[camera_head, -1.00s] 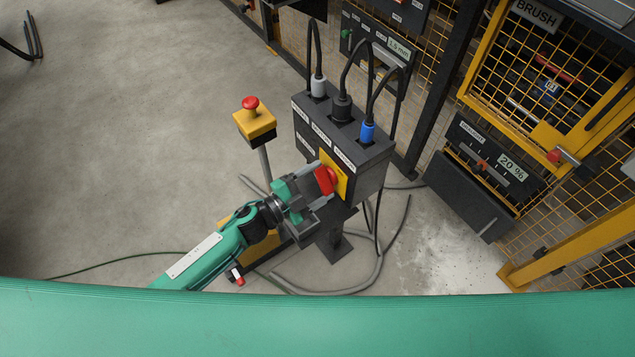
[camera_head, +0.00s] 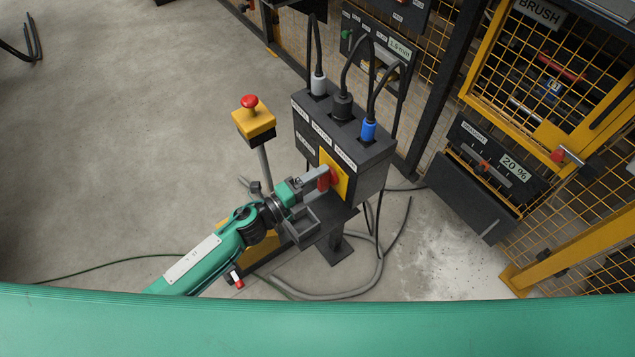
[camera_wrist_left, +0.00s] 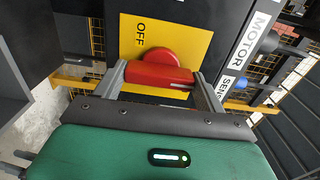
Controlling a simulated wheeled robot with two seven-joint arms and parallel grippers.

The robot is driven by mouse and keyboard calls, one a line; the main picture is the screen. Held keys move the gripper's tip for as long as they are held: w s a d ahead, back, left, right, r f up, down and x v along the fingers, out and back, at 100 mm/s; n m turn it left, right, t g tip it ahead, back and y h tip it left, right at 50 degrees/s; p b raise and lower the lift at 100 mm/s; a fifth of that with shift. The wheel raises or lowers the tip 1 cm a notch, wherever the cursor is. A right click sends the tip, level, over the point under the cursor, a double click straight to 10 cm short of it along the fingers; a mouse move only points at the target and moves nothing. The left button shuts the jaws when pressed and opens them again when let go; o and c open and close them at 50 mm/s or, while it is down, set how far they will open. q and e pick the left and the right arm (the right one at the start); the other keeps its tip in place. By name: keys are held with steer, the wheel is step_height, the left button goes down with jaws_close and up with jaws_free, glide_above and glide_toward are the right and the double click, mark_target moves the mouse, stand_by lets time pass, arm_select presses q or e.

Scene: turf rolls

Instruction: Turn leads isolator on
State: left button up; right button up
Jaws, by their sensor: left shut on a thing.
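The leads isolator is a red rotary handle (camera_head: 334,178) on a yellow plate (camera_head: 341,184), on the front of a dark grey socket box (camera_head: 368,166). My left gripper (camera_head: 322,180) is shut on the handle, and one grey finger covers part of it in the head view. In the left wrist view the red handle (camera_wrist_left: 158,76) lies level across the picture between the two fingers (camera_wrist_left: 160,84). The yellow plate (camera_wrist_left: 190,42) carries the word OFF, above and left of the handle there. My right gripper is out of view.
White, black and blue plugs with cables stand in the box top. A yellow post with a red emergency button (camera_head: 249,101) is left of the box. Loose grey cables lie on the floor around its stand. A yellow mesh fence (camera_head: 500,75) is at right.

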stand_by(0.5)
arm_select(q)
steer(key=o, duration=1)
steer(key=shift+s+a+f, duration=0.1)
steer(key=shift+s+a, duration=0.1)
steer(key=shift+a, duration=0.05)
steer(key=shift+b+v, duration=0.95)
steer(key=shift+v, duration=5.65)
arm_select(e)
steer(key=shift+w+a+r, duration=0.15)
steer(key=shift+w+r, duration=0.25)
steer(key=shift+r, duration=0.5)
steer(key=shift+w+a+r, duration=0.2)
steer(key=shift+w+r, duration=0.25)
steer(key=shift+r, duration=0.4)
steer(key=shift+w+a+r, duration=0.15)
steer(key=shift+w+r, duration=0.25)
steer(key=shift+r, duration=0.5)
